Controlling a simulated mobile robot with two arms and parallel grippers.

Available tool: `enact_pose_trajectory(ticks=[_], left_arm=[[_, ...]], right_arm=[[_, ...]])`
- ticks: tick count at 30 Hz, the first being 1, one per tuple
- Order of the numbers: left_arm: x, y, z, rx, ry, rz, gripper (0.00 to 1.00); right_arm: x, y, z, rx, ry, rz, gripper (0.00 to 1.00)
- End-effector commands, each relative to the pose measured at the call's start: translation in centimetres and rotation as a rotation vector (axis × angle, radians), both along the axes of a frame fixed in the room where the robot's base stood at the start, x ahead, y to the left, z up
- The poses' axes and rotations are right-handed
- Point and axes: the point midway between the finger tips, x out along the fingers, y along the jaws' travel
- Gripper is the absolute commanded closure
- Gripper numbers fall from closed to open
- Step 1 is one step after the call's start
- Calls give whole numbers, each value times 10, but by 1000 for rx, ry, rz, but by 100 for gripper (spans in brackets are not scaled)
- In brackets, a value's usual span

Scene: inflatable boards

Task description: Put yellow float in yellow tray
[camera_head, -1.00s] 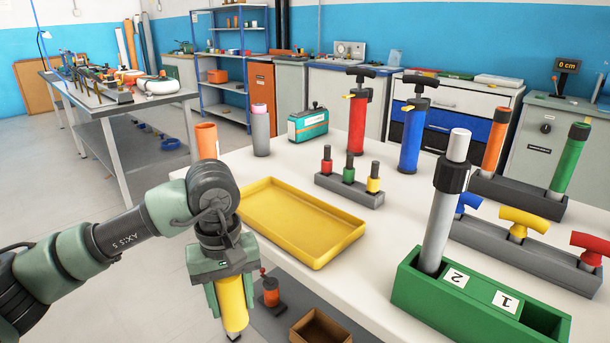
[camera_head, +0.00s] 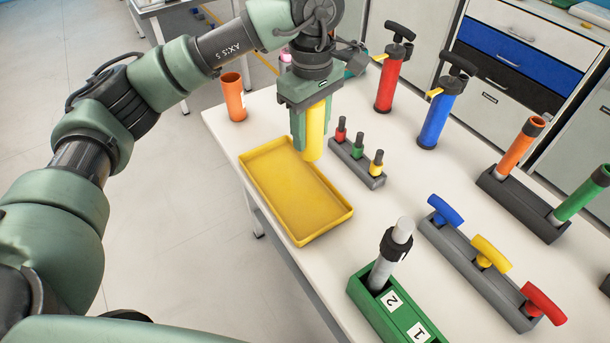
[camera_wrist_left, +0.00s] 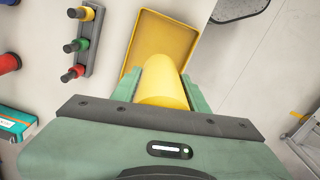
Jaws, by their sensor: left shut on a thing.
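The yellow float (camera_head: 315,132) is a yellow cylinder held upright between the fingers of my left gripper (camera_head: 312,135). The gripper is shut on it. In the head view the float appears at the far right edge of the yellow tray (camera_head: 297,190), a shallow empty rectangle on the white table. In the left wrist view the float (camera_wrist_left: 163,85) is between the green fingers, and the tray (camera_wrist_left: 152,40) lies beyond its end. I cannot tell exactly how high the float is above the table. My right gripper is not in view.
A rack with red, green and yellow plugs (camera_head: 357,168) stands close right of the tray. An orange cup (camera_head: 234,97) stands behind it. Red (camera_head: 390,82) and blue (camera_head: 438,112) pumps stand farther back. A green numbered box (camera_head: 375,303) is at the front.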

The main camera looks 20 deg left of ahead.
Motion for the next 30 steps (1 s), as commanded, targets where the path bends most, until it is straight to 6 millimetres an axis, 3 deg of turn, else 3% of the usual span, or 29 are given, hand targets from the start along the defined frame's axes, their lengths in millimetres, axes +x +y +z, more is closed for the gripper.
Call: enact_pose_trajectory(ticks=[15, 25, 30], left_arm=[[-2, 0, -128, 1, 5, -1, 94], [-1, 0, -159, 1, 3, -2, 94], [-2, 0, -185, 1, 5, -1, 94]], right_arm=[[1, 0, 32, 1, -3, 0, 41], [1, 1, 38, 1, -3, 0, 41], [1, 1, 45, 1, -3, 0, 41]])
